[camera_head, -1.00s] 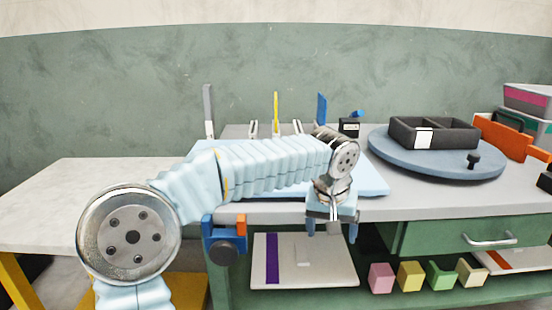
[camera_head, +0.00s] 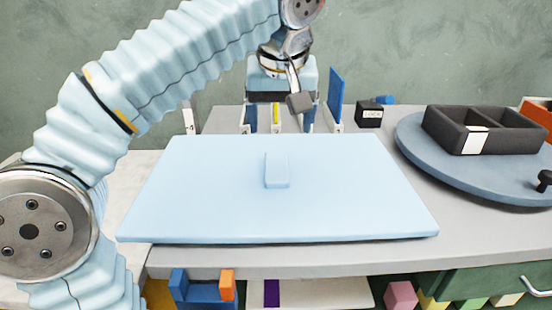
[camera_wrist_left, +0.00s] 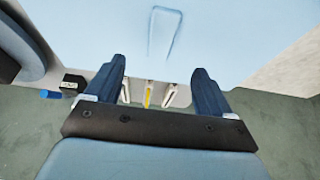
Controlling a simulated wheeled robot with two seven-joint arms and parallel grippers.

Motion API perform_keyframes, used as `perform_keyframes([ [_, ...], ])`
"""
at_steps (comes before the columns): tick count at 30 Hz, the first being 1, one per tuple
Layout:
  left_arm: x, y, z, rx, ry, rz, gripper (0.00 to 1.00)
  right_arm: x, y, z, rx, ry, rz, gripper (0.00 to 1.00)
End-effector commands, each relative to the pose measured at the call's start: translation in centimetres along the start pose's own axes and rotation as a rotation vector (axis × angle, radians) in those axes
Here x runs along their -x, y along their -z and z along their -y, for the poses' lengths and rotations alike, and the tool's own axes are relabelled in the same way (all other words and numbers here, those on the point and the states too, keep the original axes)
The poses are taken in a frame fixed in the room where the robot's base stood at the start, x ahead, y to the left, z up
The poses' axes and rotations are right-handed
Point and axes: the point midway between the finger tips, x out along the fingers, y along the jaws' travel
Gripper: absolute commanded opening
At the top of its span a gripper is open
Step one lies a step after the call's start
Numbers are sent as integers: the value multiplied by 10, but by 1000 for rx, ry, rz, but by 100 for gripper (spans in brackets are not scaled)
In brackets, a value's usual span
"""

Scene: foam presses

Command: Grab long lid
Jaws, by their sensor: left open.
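A wide, flat light-blue lid (camera_head: 220,205) lies on the grey worktop, with a small raised handle (camera_head: 277,170) near its middle. In the left wrist view the lid (camera_wrist_left: 90,25) fills the top, and the handle's outline (camera_wrist_left: 165,35) shows just past the fingertips. My left gripper (camera_head: 280,122) is above the far side of the lid, pointing down. Its two fingers are apart, with nothing between them; it also shows in the left wrist view (camera_wrist_left: 160,72). The gripper is apart from the handle. My right gripper is not in view.
Upright slotted holders with a yellow piece and a blue panel (camera_head: 336,98) stand behind the lid, close to my left gripper. A small black box (camera_head: 369,114) is beside them. A round blue-grey turntable (camera_head: 420,150) bears a dark divided tray (camera_head: 500,143) at right.

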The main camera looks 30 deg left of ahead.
Motion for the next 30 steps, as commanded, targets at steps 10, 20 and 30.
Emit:
perform_keyframes([
  [10,-54,-1,3,5,5,0,83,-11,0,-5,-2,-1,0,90],
  [20,-91,0,3,4,3,1,83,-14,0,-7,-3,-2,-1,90],
  [30,-135,2,5,3,2,0,83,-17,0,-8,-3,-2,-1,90],
])
